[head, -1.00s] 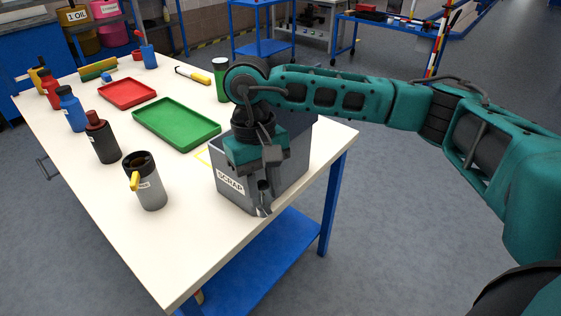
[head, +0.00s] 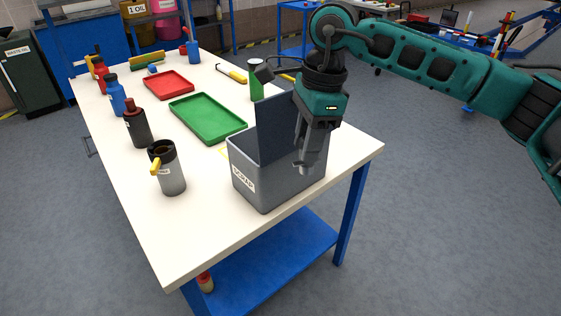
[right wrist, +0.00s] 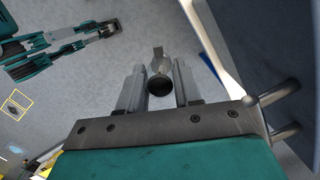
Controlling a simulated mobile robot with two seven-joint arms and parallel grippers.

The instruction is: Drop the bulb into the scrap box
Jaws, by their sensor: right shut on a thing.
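The grey scrap box (head: 250,182), labelled SCRAP, stands on the white table near its right edge, with a dark raised panel (head: 276,125) at its back. My right gripper (head: 303,168) points down in front of the box's right part in the head view. In the right wrist view its fingers (right wrist: 160,88) are shut on the bulb (right wrist: 160,68), a small grey piece with a dark round end. Grey floor shows behind the bulb there, so it seems outside the table edge. The bulb is not clear in the head view. My left gripper (right wrist: 106,29) shows small in the right wrist view.
A green tray (head: 207,118), a red tray (head: 168,84) and several bottles stand farther back. The table's white edge (right wrist: 215,50) runs close beside my right gripper.

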